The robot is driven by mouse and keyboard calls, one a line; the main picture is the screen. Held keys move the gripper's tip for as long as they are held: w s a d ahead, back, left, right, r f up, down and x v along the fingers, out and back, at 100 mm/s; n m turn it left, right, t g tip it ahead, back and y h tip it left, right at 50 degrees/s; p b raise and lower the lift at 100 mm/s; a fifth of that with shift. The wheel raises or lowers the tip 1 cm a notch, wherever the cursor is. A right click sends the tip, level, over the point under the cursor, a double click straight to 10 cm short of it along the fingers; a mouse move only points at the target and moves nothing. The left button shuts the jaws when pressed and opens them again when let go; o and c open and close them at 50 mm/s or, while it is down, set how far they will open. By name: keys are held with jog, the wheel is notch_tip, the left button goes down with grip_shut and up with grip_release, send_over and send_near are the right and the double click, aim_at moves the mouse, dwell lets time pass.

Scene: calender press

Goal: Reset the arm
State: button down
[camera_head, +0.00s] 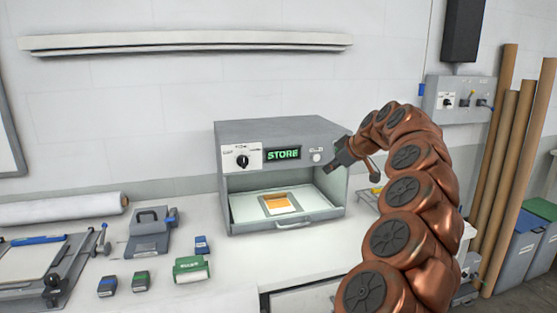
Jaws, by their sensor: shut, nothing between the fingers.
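My arm (408,190) is copper-coloured and rises from the lower right, arching over to the left. My gripper (331,165) is dark, shut and empty, in front of the right side of the grey press machine (262,130). It is close to the machine's right front edge, below a round white button (317,157); whether it touches cannot be told.
Several stampers, including a green one (191,268), and a grey punch (150,235) stand on the white table left of the machine. A paper trimmer (50,265) is at far left. A control box (458,100) and brown tubes (497,160) are at right. A shelf (185,41) hangs above.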

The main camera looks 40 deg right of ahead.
jog(key=a+n+g+y, duration=0.2)
jog(key=a+g+y, duration=0.15)
jog(key=a, duration=2.55)
jog(key=s+a+f+g, duration=0.2)
jog(key=s+a+f, duration=0.2)
jog(key=s+a, duration=0.65)
jog(key=s+a+f+m+g+h, duration=0.1)
jog(key=s+f+m+g, duration=0.1)
jog(key=s+f, duration=0.3)
jog(key=s+a+f+m+g+h, duration=0.1)
jog(key=s+f, duration=0.4)
jog(key=s, duration=0.6)
jog(key=s+a+f+m+g+h, duration=0.1)
jog(key=s+f+m+g, duration=0.1)
jog(key=s+f, duration=0.3)
jog(key=s, duration=0.4)
jog(key=shift+a+f+m+g, duration=0.2)
jog(key=shift+a+m+g, duration=0.1)
jog(key=shift+a+g, duration=0.05)
jog(key=c, duration=1.8)
grip_release()
jog(key=shift+s, duration=0.1)
jog(key=shift+c, duration=0.2)
